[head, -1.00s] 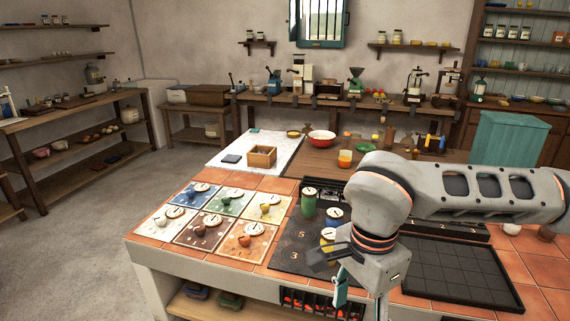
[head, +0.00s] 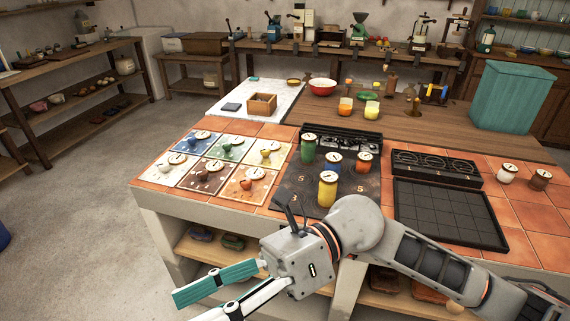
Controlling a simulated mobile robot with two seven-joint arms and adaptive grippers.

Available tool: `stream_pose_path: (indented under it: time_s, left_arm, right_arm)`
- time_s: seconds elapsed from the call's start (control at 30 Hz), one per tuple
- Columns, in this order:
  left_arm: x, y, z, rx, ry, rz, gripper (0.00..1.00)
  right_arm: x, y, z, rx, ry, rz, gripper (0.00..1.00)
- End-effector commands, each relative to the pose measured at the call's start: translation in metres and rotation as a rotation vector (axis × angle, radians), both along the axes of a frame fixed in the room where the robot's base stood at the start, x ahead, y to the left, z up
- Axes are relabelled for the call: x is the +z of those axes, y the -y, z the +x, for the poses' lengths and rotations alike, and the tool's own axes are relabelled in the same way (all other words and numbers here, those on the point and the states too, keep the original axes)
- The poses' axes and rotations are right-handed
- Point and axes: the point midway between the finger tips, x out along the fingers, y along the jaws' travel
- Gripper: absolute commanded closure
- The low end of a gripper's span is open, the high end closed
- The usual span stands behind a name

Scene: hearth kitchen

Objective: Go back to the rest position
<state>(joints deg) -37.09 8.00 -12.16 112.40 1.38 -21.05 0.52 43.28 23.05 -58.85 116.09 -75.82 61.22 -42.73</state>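My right gripper (head: 200,306) is at the bottom of the head view, in front of the tiled counter's front edge. Its arm comes in from the lower right. Its two teal-padded fingers point to the lower left with a gap between them, and nothing shows between them. The lower finger is partly cut off by the frame's bottom edge. My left gripper is not in view.
Behind the gripper, the tiled counter (head: 277,131) holds a dark board with green (head: 308,148), blue, orange and yellow (head: 327,189) jars. Picture cards lie left and a black grid tray (head: 450,212) right. A low shelf (head: 200,252) is under the counter. Floor at left is clear.

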Motion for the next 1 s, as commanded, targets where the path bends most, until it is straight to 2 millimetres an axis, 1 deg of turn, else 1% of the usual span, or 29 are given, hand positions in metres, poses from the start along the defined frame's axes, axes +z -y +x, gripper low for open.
stream_pose_path:
  time_s: [0.03,0.07,0.1,0.17,0.23,0.33,0.37,0.4,0.43,0.47,0.5,0.57,0.6,0.67,0.7,0.77,0.8,0.87,0.9,0.97,1.0]
  left_arm:
    - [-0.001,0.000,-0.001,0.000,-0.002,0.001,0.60]
    - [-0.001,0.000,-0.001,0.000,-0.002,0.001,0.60]
    - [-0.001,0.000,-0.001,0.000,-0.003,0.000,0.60]
    - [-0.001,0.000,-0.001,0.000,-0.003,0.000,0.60]
    - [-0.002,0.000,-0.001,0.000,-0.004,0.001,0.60]
    - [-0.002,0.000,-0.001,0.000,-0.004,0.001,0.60]
    - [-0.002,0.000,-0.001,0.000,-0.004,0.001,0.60]
    - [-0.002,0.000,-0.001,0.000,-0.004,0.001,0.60]
    - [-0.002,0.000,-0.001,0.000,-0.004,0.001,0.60]
    - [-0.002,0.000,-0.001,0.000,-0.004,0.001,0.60]
    - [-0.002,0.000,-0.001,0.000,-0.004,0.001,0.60]
    - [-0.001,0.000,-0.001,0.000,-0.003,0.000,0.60]
    - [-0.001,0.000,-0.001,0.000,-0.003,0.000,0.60]
    - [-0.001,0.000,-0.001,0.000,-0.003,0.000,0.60]
    - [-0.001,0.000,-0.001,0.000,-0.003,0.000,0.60]
    - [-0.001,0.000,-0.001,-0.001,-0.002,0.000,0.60]
    - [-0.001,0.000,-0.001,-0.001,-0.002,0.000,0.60]
    - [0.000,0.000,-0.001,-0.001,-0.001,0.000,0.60]
    - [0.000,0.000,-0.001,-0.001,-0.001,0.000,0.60]
    - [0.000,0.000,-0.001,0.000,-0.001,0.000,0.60]
    - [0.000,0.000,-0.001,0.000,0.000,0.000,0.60]
  right_arm:
    - [0.011,-0.004,0.008,-0.051,-0.118,0.058,0.47]
    - [0.018,-0.005,0.015,-0.082,-0.186,0.091,0.47]
    - [0.026,-0.004,0.026,-0.125,-0.278,0.131,0.47]
    - [0.034,-0.002,0.045,-0.189,-0.418,0.191,0.47]
    - [0.039,0.006,0.070,-0.266,-0.586,0.255,0.47]
    - [0.032,0.024,0.110,-0.380,-0.830,0.340,0.47]
    - [0.027,0.031,0.122,-0.416,-0.904,0.363,0.47]
    - [0.017,0.041,0.138,-0.464,-1.002,0.394,0.47]
    - [0.009,0.049,0.150,-0.499,-1.078,0.416,0.47]
    - [-0.002,0.058,0.161,-0.535,-1.154,0.437,0.47]
    - [-0.018,0.071,0.175,-0.585,-1.255,0.465,0.47]
    - [-0.048,0.092,0.192,-0.658,-1.408,0.504,0.47]
    - [-0.070,0.106,0.202,-0.709,-1.509,0.530,0.47]
    - [-0.104,0.128,0.211,-0.781,-1.650,0.564,0.47]
    - [-0.129,0.142,0.214,-0.828,-1.741,0.584,0.47]
    - [-0.165,0.163,0.214,-0.895,-1.870,0.614,0.47]
    - [-0.188,0.176,0.212,-0.937,-1.951,0.632,0.47]
    - [-0.225,0.196,0.205,-1.002,-2.071,0.658,0.47]
    - [-0.248,0.209,0.198,-1.044,-2.147,0.675,0.47]
    - [-0.283,0.227,0.184,-1.108,-2.257,0.699,0.47]
    - [-0.305,0.239,0.173,-1.149,-2.328,0.715,0.47]
